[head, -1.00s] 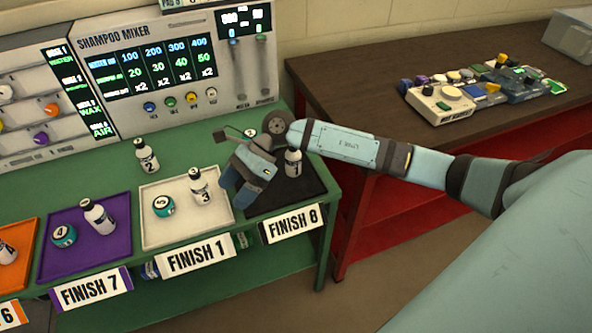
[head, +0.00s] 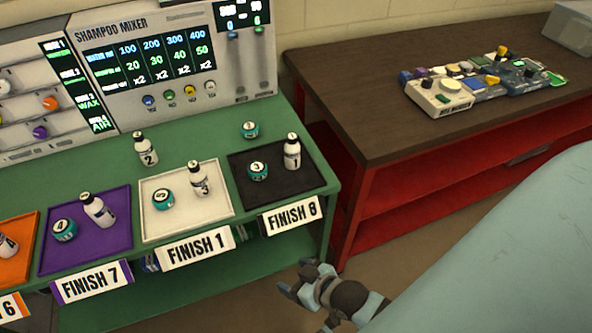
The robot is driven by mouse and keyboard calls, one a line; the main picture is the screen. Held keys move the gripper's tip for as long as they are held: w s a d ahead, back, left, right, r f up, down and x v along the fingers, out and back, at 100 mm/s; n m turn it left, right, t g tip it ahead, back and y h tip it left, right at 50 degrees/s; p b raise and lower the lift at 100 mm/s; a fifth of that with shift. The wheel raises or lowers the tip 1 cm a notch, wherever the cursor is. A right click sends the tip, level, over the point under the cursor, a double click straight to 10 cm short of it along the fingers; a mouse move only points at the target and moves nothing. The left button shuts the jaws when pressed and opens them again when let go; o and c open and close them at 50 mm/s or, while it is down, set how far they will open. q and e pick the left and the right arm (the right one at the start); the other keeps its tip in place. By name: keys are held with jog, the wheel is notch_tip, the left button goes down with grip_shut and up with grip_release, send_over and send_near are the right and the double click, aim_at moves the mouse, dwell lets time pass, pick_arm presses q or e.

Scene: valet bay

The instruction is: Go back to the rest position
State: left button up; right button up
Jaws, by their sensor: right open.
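My right gripper (head: 296,279) is low in the head view, in front of the green bench (head: 215,133) and right of the FINISH 8 label (head: 292,216). It is open, and I see nothing between its fingers. It is apart from the bench and the trays. My left gripper is not in view. The black tray (head: 308,180) above the FINISH 8 label holds a teal jar (head: 258,171) and a white bottle marked 1 (head: 292,152).
A white tray (head: 220,212), a purple tray (head: 122,250) and an orange tray (head: 20,270) hold bottles and jars. The shampoo mixer (head: 180,65) stands behind. A brown table (head: 390,130) with red shelves stands right. Floor shows between bench and table.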

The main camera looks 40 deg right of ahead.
notch_tip(320, 180, up, 13)
jog(key=p, duration=1.3)
jog(key=shift+d+f, duration=0.2)
jog(key=shift+d, duration=0.15)
jog(key=shift+s, duration=0.1)
